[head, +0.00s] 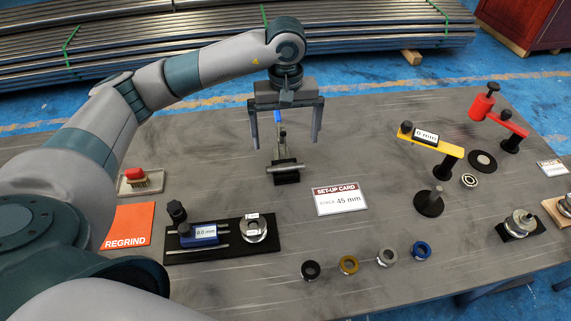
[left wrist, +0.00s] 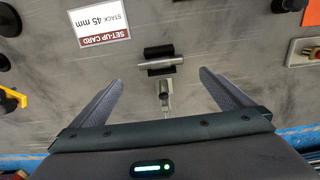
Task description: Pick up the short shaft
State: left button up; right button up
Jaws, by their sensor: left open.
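The short shaft (head: 285,167) is a silver cylinder lying crosswise on a small black block (head: 287,178) near the middle of the table. It also shows in the left wrist view (left wrist: 160,63), lying across its dark block. A small grey upright piece with a blue tip (head: 279,128) stands just behind it. My left gripper (head: 286,143) points down above and behind the shaft, its two fingers wide apart. My right gripper is out of view.
A set-up card (head: 340,199) lies right of the shaft. A black gauge base (head: 222,250) with a blue readout is at front left. A yellow-armed gauge (head: 440,145) and a red stand (head: 497,115) stand at right. Several rings lie in front. An orange REGRIND mat (head: 128,226) is left.

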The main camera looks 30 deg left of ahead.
aim_at(285, 165)
pick_arm(q)
notch_tip(285, 165, down, 4)
jog(key=shift+p, duration=0.65)
jog(key=shift+f, duration=0.5)
jog(key=shift+f+p, duration=0.3)
jog(key=shift+p, duration=0.2)
notch_tip(285, 165, down, 4)
jog(key=shift+s+r+p, duration=0.15)
jog(key=shift+p, duration=1)
jog(key=shift+f, duration=0.45)
